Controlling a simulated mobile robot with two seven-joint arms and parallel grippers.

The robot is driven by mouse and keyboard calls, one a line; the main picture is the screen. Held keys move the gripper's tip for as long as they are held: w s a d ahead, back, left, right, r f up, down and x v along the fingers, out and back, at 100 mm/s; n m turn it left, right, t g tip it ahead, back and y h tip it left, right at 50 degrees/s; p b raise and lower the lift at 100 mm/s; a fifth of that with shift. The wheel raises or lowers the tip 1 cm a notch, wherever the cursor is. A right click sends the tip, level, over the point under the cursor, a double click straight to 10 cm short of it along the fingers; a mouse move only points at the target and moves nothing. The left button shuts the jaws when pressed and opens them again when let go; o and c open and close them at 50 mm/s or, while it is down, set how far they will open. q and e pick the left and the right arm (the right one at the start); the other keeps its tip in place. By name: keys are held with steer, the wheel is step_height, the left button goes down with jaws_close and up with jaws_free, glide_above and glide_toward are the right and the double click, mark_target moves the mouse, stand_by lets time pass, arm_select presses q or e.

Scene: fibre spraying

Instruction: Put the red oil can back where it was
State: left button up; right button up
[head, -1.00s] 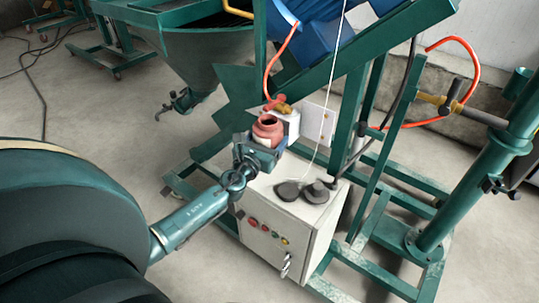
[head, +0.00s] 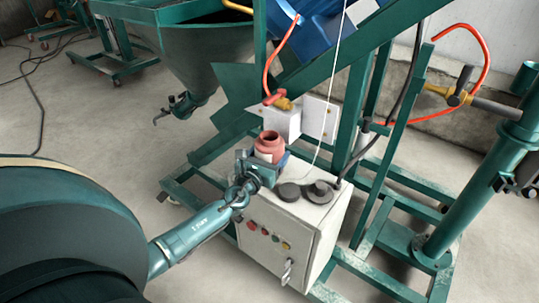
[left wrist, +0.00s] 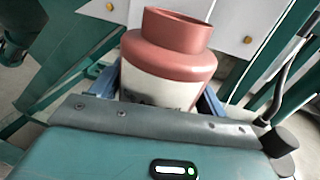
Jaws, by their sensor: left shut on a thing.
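The red oil can (head: 269,143), with an open neck and a pale label band, is upright over the back part of the white control box's top. My left gripper (head: 267,164) is shut around its body from the front left. In the left wrist view the can (left wrist: 168,60) fills the middle, between the blue fingers (left wrist: 165,100). I cannot tell whether the can's base touches the box top, since the gripper hides it. My right gripper is not in view.
The white control box (head: 262,262) carries two dark round pieces (head: 305,191) right of the can. A white block with a brass valve (head: 283,104) stands just behind the can. Green frame beams and an orange hose (head: 270,65) surround it. Open floor lies left.

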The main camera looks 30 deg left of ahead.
arm_select(q)
steer(key=o, duration=1.2)
steer(key=shift+s+r, duration=0.1)
steer(key=shift+s, duration=0.1)
steer(key=s+d+f+n+g, duration=0.1)
steer(key=s+d+n, duration=0.2)
steer(key=s, duration=0.3)
steer(key=s+d+n+h+p, duration=0.1)
steer(key=s+d+n, duration=0.1)
steer(key=s+n, duration=0.25)
steer(key=s+d+f+n+g, duration=0.1)
steer(key=s+d+n, duration=0.15)
steer(key=s, duration=0.35)
steer(key=s+d+r+n+h, duration=0.2)
steer(key=s+d+n, duration=0.1)
steer(key=d+n, duration=0.2)
steer(key=s+d+r+n+g+h, duration=0.1)
steer(key=s+d+n, duration=0.3)
steer(key=n, duration=0.5)
steer(key=s+d+r+n+g+h, duration=0.1)
steer(key=s+d+r+n+h, duration=0.1)
steer(key=d+n, duration=0.3)
steer(key=shift+s+d+r+n+h, duration=0.15)
steer(key=shift+s+r+n+h, duration=0.05)
steer(key=shift+s+r+n, duration=0.25)
steer(key=shift+s+d+r+n+h, duration=0.15)
steer(key=shift+s+r+n+h, duration=0.15)
steer(key=shift+n, duration=0.25)
